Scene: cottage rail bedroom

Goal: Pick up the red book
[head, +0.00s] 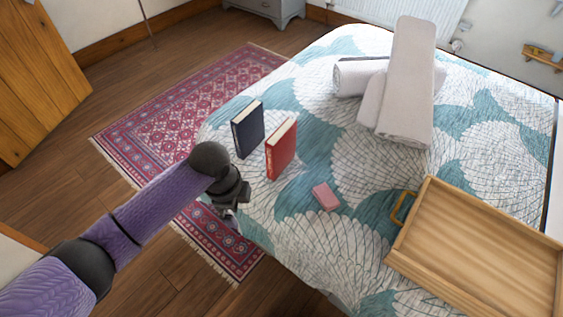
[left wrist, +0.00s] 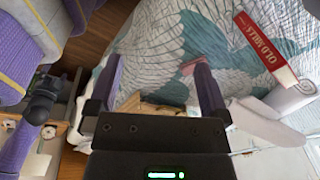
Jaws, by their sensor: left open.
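The red book (head: 281,151) stands upright on the bed with its cover facing the front right. In the left wrist view the red book (left wrist: 265,50) shows at the upper right, with light lettering on its spine. My left gripper (head: 232,199) is at the bed's near left edge, to the lower left of the red book and apart from it. In the left wrist view my left gripper (left wrist: 156,66) has its two fingers wide apart, with nothing held between them. Parts of my other arm show at the left of that view, but its jaws cannot be made out.
A dark blue book (head: 247,130) stands just behind and left of the red one. A pink block (head: 326,197) lies to the right. A wooden tray (head: 412,222) with a yellow handle is at the right. Towels (head: 405,85) lie at the back. Bare quilt surrounds the books.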

